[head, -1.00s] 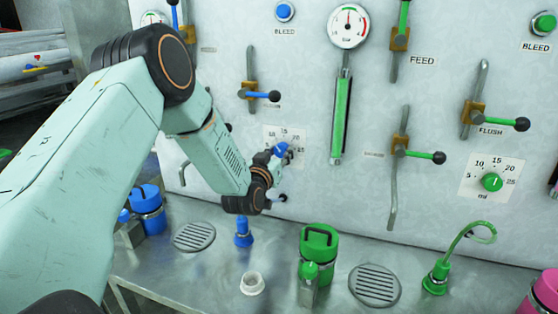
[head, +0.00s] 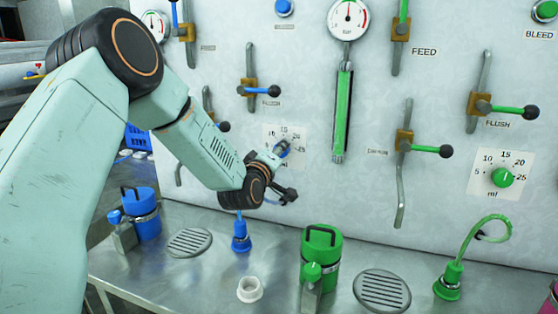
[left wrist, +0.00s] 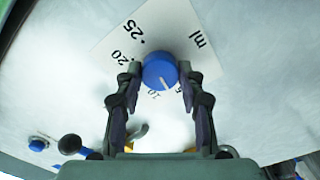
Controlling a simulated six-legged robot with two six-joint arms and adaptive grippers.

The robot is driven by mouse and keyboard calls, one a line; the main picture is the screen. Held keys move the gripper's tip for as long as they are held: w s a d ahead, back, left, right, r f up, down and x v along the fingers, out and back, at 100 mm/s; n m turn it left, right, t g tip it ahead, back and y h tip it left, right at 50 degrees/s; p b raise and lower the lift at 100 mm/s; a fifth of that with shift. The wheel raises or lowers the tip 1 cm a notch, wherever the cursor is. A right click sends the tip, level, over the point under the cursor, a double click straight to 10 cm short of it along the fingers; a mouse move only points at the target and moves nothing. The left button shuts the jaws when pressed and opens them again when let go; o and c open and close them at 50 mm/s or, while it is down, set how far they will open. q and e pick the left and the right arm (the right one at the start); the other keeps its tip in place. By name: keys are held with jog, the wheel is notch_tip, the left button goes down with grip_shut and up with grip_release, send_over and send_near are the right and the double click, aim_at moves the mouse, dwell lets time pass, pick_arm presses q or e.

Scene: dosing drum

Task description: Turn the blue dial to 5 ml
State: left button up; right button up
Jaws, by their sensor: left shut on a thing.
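The blue dial (head: 283,150) sits on a white scale plate (head: 270,131) on the upright panel, partly hidden by my left gripper (head: 281,148) in the head view. In the left wrist view, the dial (left wrist: 160,70) is between the fingertips of my left gripper (left wrist: 160,76), which is shut on its sides. A white mark on the dial's face points down between the printed 10 and 5. The 20, 25 and ml marks also show on the plate (left wrist: 205,62); the 15 is hidden there. My right gripper is in neither view.
A green dial (head: 502,177) with its own scale is at the right. Levers such as the blue-handled one (head: 262,91) stick out of the panel. Below, blue (head: 143,213) and green (head: 321,256) canisters and a white cup (head: 250,289) stand on the metal counter (head: 205,275).

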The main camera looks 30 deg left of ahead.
pick_arm(q)
jog(key=shift+f+n+b, duration=0.25)
jog(key=shift+n+b, duration=0.1)
jog(key=shift+n, duration=0.25)
jog(key=o, duration=0.8)
jog(key=shift+s, duration=0.1)
jog(key=o, duration=0.4)
jog(key=shift+s+r, duration=0.1)
jog(key=shift+r, duration=0.1)
jog(key=v, duration=1.1)
jog(key=shift+s+d, duration=0.2)
jog(key=shift+s, duration=0.15)
